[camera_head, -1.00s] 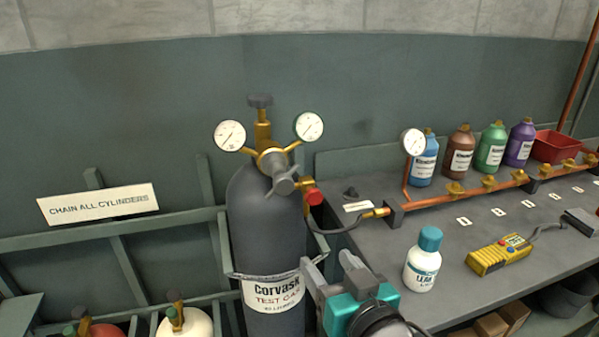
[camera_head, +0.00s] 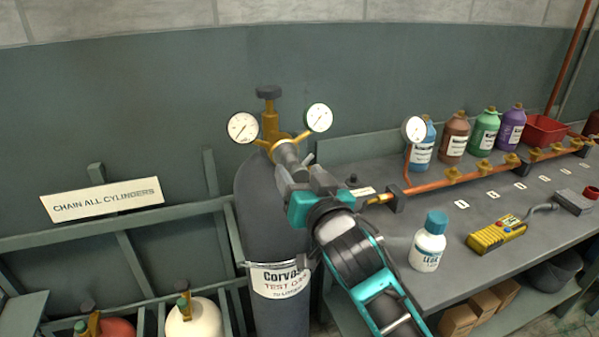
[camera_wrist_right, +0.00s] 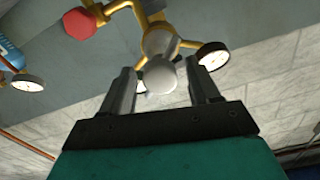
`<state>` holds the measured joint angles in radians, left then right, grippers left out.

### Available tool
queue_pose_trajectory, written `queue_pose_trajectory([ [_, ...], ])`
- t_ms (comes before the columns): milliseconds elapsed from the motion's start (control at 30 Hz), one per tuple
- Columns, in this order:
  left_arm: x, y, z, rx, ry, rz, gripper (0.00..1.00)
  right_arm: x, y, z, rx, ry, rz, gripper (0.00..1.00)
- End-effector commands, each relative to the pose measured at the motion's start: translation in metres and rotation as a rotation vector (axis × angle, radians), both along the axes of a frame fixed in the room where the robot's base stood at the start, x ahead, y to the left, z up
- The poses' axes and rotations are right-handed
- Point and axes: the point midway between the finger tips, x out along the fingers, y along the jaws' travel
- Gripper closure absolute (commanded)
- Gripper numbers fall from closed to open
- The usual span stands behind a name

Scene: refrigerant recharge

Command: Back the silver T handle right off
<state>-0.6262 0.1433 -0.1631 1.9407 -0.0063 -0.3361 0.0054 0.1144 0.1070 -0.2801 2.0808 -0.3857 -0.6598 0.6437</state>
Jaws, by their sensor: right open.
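The silver T handle (camera_wrist_right: 160,74) shows end-on in the right wrist view as a round grey end. It sits at the front of the brass regulator (camera_head: 271,126) on the dark grey cylinder (camera_head: 262,215). In the head view, my gripper hides most of the handle; only the grey barrel (camera_head: 287,152) behind it shows. My right gripper (camera_head: 297,175) is open, its fingers pointing at the regulator. In the right wrist view, one finger (camera_wrist_right: 122,92) stands on each side of the handle, with a gap visible to the right finger. My left gripper is not in view.
Two gauges, left (camera_head: 242,127) and right (camera_head: 319,117), flank the regulator. A red knob (camera_wrist_right: 79,23) shows near the handle. The bench (camera_head: 400,260) at right holds a white bottle (camera_head: 428,245), a yellow meter (camera_head: 497,235) and a copper manifold (camera_head: 440,182).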

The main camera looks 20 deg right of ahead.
Motion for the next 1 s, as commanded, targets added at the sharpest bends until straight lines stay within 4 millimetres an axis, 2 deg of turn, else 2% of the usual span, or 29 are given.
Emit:
queue_pose_trajectory([
  [133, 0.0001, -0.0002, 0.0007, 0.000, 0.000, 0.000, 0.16, 0.0084, 0.0003, 0.0002, -0.001, 0.000, 0.001, 0.39],
  [433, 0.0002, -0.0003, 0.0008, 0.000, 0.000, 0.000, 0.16, 0.0096, 0.0004, -0.0002, 0.000, 0.000, 0.001, 0.40],
  [1000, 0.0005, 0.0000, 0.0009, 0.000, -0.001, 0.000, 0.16, 0.0093, 0.0003, -0.0002, 0.000, 0.000, 0.000, 0.94],
])
